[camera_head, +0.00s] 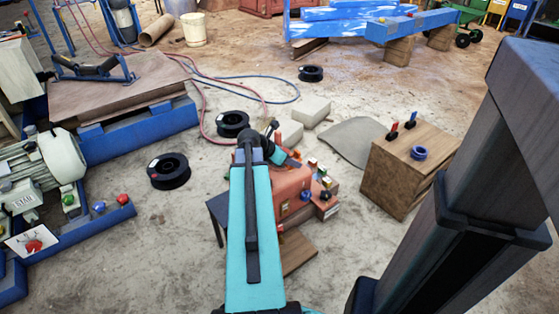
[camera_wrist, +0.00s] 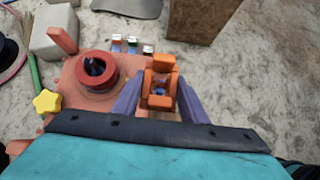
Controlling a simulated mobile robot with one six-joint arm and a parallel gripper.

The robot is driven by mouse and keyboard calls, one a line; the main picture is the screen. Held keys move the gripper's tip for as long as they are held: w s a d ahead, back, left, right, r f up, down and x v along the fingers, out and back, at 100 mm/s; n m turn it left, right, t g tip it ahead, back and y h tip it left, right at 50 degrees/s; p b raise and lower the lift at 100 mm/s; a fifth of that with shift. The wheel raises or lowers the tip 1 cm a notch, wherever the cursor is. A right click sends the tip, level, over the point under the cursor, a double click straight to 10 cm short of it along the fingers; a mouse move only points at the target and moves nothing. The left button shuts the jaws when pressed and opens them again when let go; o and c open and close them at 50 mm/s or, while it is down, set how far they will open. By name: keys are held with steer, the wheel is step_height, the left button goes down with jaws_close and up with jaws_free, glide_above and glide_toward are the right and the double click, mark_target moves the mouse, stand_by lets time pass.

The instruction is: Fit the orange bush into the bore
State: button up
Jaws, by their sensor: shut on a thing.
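My gripper (camera_wrist: 160,84) shows in the wrist view with its two purple fingers on either side of the orange bush (camera_wrist: 160,101). It is shut on the bush, which looks like an orange ring with an open middle. To the left, a red ring (camera_wrist: 82,74) with a dark centre stands on the salmon-red housing (camera_wrist: 77,103); I cannot tell whether its centre is an open bore. The bush is apart from this ring, to its right. In the head view the housing (camera_head: 292,186) shows beyond my arm; my arm hides the gripper there.
Small coloured parts (camera_wrist: 132,45) line the housing's far edge; a yellow star knob (camera_wrist: 47,103) is at its left. A wooden crate (camera_head: 393,182) with a blue ring (camera_head: 419,153) stands right. Pale blocks (camera_head: 312,111), black reels (camera_head: 168,170) and hoses lie on the floor.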

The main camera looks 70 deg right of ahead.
steer(key=shift+w+d+f+b, duration=0.25)
steer(key=shift+w+d+b, duration=0.6)
steer(key=shift+w+d, duration=1.05)
steer(key=shift+w+d+f+b, duration=0.2)
steer(key=shift+w+d+b, duration=0.9)
steer(key=shift+d, duration=1.35)
steer(key=shift+w+d+f+b, duration=0.25)
steer(key=shift+w+d+b, duration=0.4)
steer(key=shift+w+d, duration=1.3)
steer(key=shift+s+d, duration=0.25)
steer(key=shift+s, duration=0.05)
steer(key=shift+f+b, duration=1.1)
steer(key=shift+f, duration=0.7)
steer(key=shift+f+p, duration=0.55)
steer(key=o, duration=1.4)
steer(key=shift+c, duration=0.2)
